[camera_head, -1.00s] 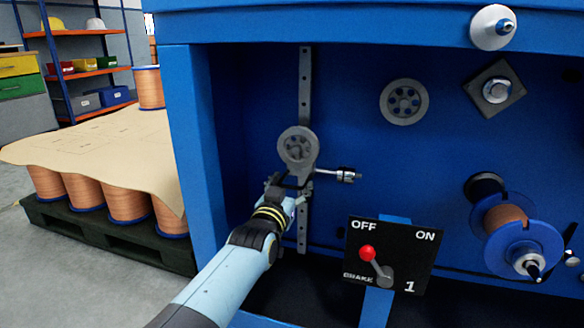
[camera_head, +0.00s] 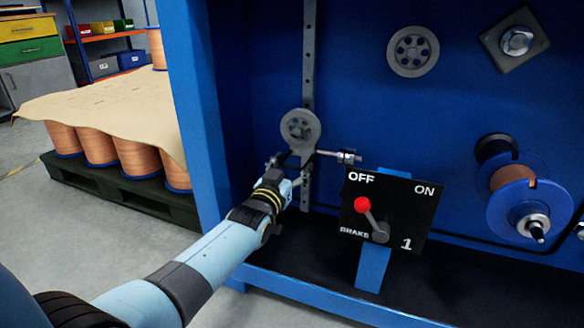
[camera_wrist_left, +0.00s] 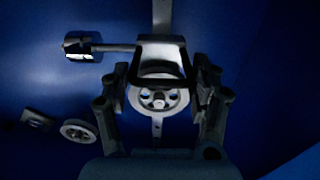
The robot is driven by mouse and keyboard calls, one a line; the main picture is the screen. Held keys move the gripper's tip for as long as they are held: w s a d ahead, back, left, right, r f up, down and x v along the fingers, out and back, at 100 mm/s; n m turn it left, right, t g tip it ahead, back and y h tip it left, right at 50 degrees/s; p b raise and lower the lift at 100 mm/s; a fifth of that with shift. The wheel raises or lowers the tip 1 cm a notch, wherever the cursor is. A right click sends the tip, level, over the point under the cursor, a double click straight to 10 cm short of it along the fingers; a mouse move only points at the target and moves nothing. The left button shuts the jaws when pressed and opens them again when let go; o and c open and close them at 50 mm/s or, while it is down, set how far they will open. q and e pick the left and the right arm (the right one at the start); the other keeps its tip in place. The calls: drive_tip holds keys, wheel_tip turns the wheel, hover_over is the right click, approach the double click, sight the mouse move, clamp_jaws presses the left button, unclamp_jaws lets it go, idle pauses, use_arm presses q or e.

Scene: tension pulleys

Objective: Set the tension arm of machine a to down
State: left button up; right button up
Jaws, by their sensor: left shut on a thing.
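The tension arm of the blue machine is a grey spoked pulley (camera_head: 300,128) on a perforated vertical rail (camera_head: 308,65), with a short metal rod (camera_head: 334,154) pointing right. It sits in the lower half of the visible rail. My left gripper (camera_head: 284,160) is shut on the tension arm just below the pulley and partly hides that spot. In the left wrist view the fingers (camera_wrist_left: 161,88) stand on both sides of the pulley (camera_wrist_left: 158,98) and the grey block with a dark handle (camera_wrist_left: 160,52). My right gripper is not in view. No letter a shows on the machine.
A black brake panel (camera_head: 390,210) with a red-knobbed lever, marked OFF, ON and 1, stands right of my gripper. A fixed pulley (camera_head: 413,52) and a blue-flanged spool (camera_head: 525,205) are further right. The machine's blue side wall (camera_head: 190,110) is close left.

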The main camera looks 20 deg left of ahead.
use_arm(q)
drive_tip(key=shift+f, duration=0.15)
drive_tip(key=o, duration=1.4)
drive_tip(key=shift+d, duration=0.1)
drive_tip(key=shift+o, duration=0.5)
drive_tip(key=shift+f, duration=0.15)
drive_tip(key=s, duration=1.2)
drive_tip(key=shift+a, duration=0.2)
